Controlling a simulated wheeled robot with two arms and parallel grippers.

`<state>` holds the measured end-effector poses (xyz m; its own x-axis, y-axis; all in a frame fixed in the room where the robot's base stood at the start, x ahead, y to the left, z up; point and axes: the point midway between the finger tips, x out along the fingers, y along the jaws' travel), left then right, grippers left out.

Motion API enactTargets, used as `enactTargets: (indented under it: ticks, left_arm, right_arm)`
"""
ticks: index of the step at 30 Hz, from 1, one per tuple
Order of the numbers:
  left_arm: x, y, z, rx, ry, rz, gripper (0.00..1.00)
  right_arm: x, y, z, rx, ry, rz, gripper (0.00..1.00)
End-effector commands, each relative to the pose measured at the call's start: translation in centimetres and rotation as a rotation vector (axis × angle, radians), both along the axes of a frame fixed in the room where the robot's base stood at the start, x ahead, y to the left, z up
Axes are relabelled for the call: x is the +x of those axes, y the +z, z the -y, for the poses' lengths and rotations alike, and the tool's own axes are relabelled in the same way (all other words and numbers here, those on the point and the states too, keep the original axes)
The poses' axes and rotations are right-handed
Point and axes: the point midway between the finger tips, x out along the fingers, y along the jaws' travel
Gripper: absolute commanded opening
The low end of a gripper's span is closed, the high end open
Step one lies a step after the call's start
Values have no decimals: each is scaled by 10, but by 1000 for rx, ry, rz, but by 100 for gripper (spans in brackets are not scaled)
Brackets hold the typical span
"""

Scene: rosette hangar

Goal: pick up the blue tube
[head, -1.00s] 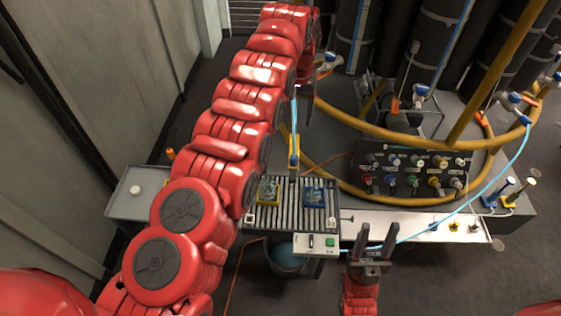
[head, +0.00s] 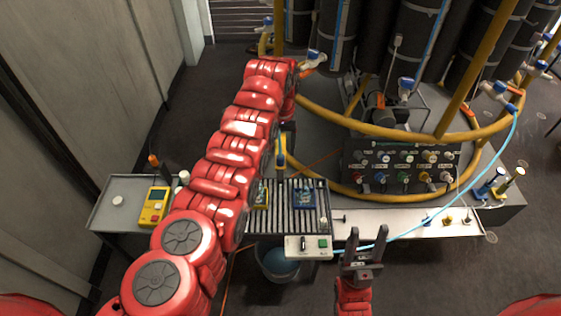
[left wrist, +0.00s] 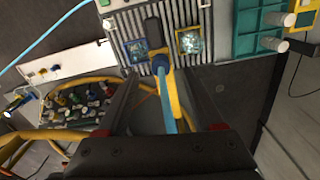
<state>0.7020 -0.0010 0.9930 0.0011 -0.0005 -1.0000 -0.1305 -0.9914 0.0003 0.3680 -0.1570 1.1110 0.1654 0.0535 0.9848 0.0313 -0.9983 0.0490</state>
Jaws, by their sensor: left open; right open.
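The blue tube (left wrist: 171,122) shows in the left wrist view as a light-blue length beside a yellow strip, with a dark blue end piece (left wrist: 160,64). It lies between the spread fingers of my left gripper (left wrist: 160,80), which is open; I cannot tell whether a finger touches it. In the head view my left arm hides most of this gripper and the tube; a yellow and blue end piece (head: 281,158) shows just above the slatted tray. Another light-blue tube (head: 505,150) runs from a valve to the bench front. My right gripper (head: 363,245) is open and empty in front of the bench.
The slatted tray (head: 311,222) holds a blue item (head: 304,197) and a yellow-framed item (head: 261,195). A yellow meter (head: 155,207) lies on the left shelf. A valve panel (head: 403,172), yellow pipes (head: 398,130) and black cylinders stand to the right. A bucket (head: 278,264) is below.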

Motion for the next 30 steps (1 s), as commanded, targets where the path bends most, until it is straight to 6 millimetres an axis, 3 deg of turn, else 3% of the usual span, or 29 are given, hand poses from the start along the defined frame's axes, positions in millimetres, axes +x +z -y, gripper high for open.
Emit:
enactTargets:
  ticks: [5,9,18,30]
  left_arm:
    - [-1,-19,-2,2,0,-5,68]
    - [0,-42,-2,1,0,-3,68]
    - [0,-46,-1,0,0,-2,68]
    - [0,-45,-1,0,0,-1,0]
  right_arm:
    - [0,19,0,0,0,0,50]
    - [0,6,0,0,0,0,50]
    - [0,5,0,0,0,0,50]
    - [0,5,0,0,0,0,50]
